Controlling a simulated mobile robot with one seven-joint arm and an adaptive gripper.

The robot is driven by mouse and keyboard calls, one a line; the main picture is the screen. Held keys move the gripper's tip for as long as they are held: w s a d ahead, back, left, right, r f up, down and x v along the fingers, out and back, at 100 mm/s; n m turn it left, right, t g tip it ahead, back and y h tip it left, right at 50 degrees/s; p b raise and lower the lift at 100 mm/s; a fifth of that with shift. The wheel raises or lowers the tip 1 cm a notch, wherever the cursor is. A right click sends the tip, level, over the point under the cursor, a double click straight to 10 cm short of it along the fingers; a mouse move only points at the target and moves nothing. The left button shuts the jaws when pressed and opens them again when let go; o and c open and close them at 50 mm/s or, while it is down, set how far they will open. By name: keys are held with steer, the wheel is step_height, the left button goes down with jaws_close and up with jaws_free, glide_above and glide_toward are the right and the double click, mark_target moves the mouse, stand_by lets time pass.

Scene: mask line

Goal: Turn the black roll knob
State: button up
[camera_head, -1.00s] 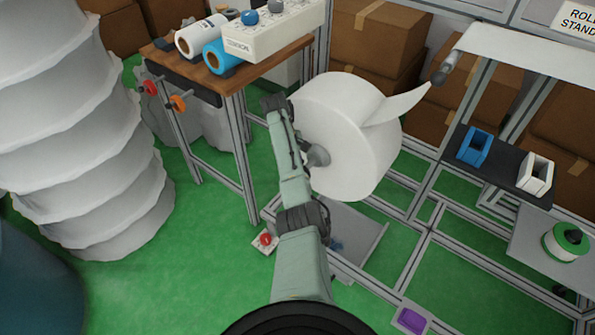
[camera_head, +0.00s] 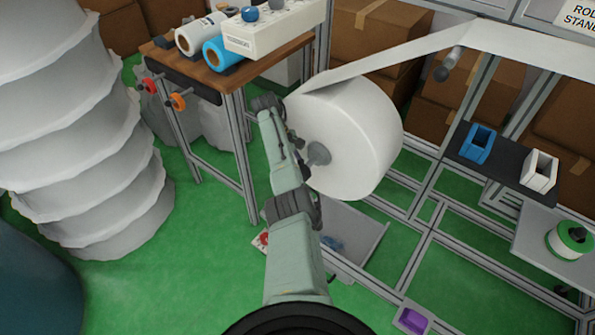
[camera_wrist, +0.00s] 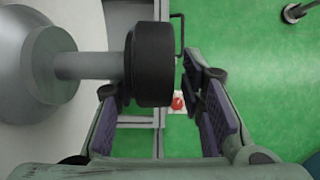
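The black roll knob (camera_wrist: 151,65) is a thick black cylinder on a grey shaft (camera_wrist: 85,66) from a grey hub. In the wrist view it is left of centre, overlapping the left finger's tip. My gripper (camera_wrist: 160,98) is open, its dark pads well apart. A gap shows between the knob and the right finger; I cannot tell whether the left finger touches it. In the head view, the hub (camera_head: 318,154) sits on the side of the big white roll (camera_head: 362,140). My arm (camera_head: 288,190) reaches beside it and hides most of the knob.
White sheet (camera_head: 400,55) runs from the roll to a frame at upper right. A wooden table (camera_head: 255,66) with small rolls and a control box stands behind left. A red button (camera_wrist: 177,103) is low on the floor side. Pale stacked sacks (camera_head: 70,130) fill the left.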

steer(key=shift+o, duration=0.9)
steer(key=shift+w, duration=0.1)
steer(key=shift+r, duration=0.1)
steer(key=shift+v, duration=1.1)
steer(key=shift+w+r, duration=0.2)
steer(key=shift+r, duration=0.3)
steer(key=v, duration=0.8)
steer(key=shift+a+r, duration=0.2)
steer(key=shift+r, duration=0.1)
